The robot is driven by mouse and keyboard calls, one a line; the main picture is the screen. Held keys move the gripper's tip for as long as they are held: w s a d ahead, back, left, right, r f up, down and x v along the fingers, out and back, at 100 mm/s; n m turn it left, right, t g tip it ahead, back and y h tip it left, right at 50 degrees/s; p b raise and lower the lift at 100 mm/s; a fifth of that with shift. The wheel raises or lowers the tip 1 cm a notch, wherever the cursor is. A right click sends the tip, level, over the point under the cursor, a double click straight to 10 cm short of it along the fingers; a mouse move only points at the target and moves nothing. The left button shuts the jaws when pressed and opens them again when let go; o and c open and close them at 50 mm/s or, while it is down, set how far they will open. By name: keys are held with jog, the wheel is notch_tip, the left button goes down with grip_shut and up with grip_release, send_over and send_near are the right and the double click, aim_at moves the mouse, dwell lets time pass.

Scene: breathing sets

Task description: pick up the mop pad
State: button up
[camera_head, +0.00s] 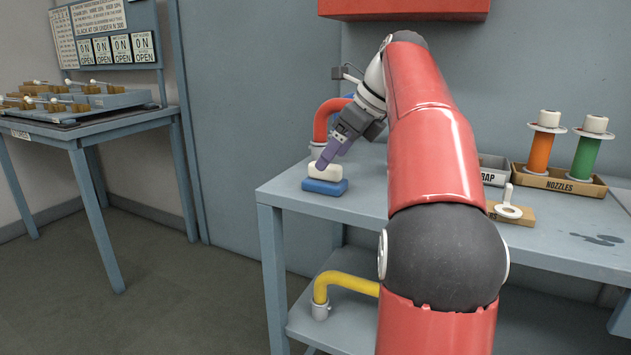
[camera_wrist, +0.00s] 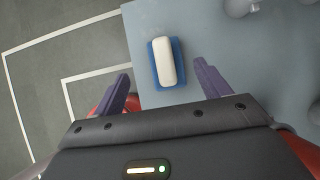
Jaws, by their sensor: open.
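The mop pad (camera_head: 324,187) looks like a blue slab with a rounded cream block on top. It lies near the left front corner of the grey table. In the wrist view the mop pad (camera_wrist: 154,66) is beyond my fingertips, roughly between their lines, with its long side pointing away from me. My gripper (camera_head: 323,163) is open, its purple fingers tilted down just above the cream block. In the wrist view my gripper (camera_wrist: 160,78) shows both fingers apart with nothing between them. I cannot tell whether a finger touches the block.
A red pipe elbow (camera_head: 326,118) stands just behind the pad. To the right are a nozzles tray (camera_head: 560,181) with orange and green spools and a white ring on a wooden block (camera_head: 511,211). A yellow pipe (camera_head: 345,281) sits on the lower shelf.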

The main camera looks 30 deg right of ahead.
aim_at(320, 179)
jog(key=b+x, duration=0.1)
jog(key=x, duration=0.2)
jog(key=b+x, duration=0.1)
jog(key=x, duration=0.2)
jog(key=shift+w+d+f, duration=0.1)
jog(key=shift+w+f, duration=0.25)
jog(key=c, duration=1)
jog(key=shift+c, duration=0.2)
jog(key=shift+r, duration=0.1)
